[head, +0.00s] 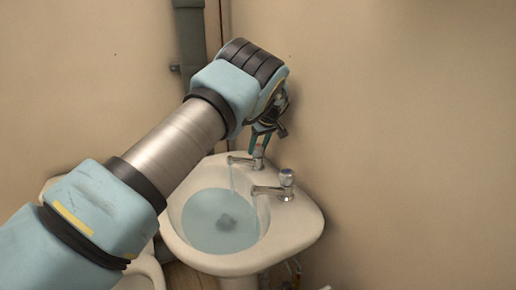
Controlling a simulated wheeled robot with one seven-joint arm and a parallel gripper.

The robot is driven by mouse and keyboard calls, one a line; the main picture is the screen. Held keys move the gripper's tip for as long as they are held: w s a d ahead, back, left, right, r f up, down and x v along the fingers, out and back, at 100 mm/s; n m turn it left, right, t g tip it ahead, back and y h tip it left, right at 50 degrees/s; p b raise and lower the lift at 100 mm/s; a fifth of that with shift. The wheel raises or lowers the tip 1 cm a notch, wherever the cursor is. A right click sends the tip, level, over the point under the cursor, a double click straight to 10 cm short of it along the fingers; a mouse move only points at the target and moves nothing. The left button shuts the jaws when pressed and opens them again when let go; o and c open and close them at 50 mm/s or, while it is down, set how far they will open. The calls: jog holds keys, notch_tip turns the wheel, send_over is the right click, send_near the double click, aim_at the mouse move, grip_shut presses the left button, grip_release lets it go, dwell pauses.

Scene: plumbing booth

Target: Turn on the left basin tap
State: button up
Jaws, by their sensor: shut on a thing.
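The white basin (296,236) hangs at the wall corner and holds bluish water (212,222). The left tap (241,160) is the farther one, with its spout pointing left over the bowl. A thin pale stream (231,178) falls from its spout into the bowl. My gripper (259,145) comes down from above and is shut on the left tap's knob (259,152). The fingers cover part of the knob.
A grey pipe (188,38) runs down the back wall behind my arm. A pale toilet (146,268) is partly hidden at the lower left. Bare beige wall (420,150) lies close on the right. Thin hoses show below the basin.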

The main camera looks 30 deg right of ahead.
jog(key=shift+n, duration=0.6)
jog(key=o, duration=1.4)
jog(key=b+v, duration=0.2)
jog(key=v, duration=0.5)
jog(key=shift+s+d+r, duration=0.1)
jog(key=shift+d+r, duration=0.05)
jog(key=shift+r, duration=0.1)
